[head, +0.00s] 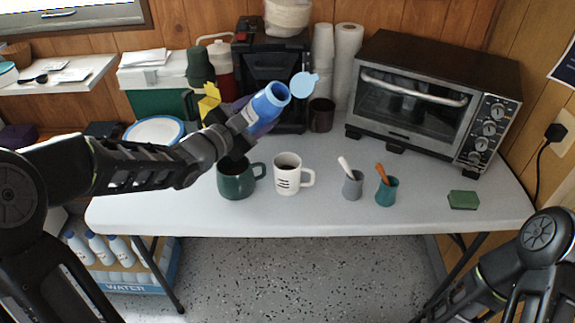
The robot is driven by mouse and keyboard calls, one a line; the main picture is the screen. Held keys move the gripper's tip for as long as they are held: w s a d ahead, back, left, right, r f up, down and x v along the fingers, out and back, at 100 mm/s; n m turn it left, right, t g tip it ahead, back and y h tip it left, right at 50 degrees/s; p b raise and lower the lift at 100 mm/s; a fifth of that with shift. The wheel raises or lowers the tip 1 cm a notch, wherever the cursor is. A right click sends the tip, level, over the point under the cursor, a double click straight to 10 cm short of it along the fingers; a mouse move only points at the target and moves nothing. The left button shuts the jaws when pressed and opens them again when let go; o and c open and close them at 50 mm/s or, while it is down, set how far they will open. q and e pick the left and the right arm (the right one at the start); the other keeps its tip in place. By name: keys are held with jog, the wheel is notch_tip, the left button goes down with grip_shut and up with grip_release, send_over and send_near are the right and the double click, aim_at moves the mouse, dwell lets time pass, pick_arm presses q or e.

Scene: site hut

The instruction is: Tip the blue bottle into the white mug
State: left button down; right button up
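The blue bottle (263,110) is held in the air by my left gripper (238,125), which appears shut around its lower part. The bottle is tilted, with its open mouth up and to the right; a light blue lid hangs open beside the mouth. The white mug (287,178) stands upright on the table, below the bottle in the picture, with its handle to the right and dark marks on its front. I cannot tell what is inside it. My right arm comes in at the lower right, but its gripper is out of view.
A dark green mug (235,182) stands just left of the white mug. A grey cup (352,186), a teal cup (386,192) and a green sponge (463,200) stand to the right. A toaster oven (430,100) and coffee machine (270,62) are behind. The table front (320,220) is clear.

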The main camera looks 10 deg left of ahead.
aim_at(250, 130)
pick_arm(q)
jog(key=shift+a+f+m+b, duration=0.1)
jog(key=shift+f+m+b, duration=0.3)
jog(key=shift+m, duration=0.2)
jog(key=f+b, duration=0.1)
jog(key=f+m+b, duration=0.1)
jog(key=f+b, duration=0.1)
jog(key=shift+w+a+m+y, duration=0.15)
jog(key=shift+a+m+y, duration=0.15)
jog(key=f+m+b, duration=0.2)
jog(key=m+b, duration=0.1)
jog(key=shift+a+f+y, duration=0.2)
jog(key=shift+f+y, duration=0.1)
jog(key=shift+f, duration=0.1)
jog(key=shift+a+m+b, duration=0.1)
jog(key=shift+m+b, duration=0.5)
jog(key=shift+b, duration=1.05)
dwell(0.9)
jog(key=r+n+p, duration=0.1)
jog(key=p, duration=0.3)
jog(key=shift+r, duration=0.15)
jog(key=shift+r+n+p, duration=0.15)
jog(key=shift+n+p, duration=0.2)
jog(key=shift+n, duration=0.05)
jog(key=shift+f+b, duration=0.3)
jog(key=shift+r, duration=0.15)
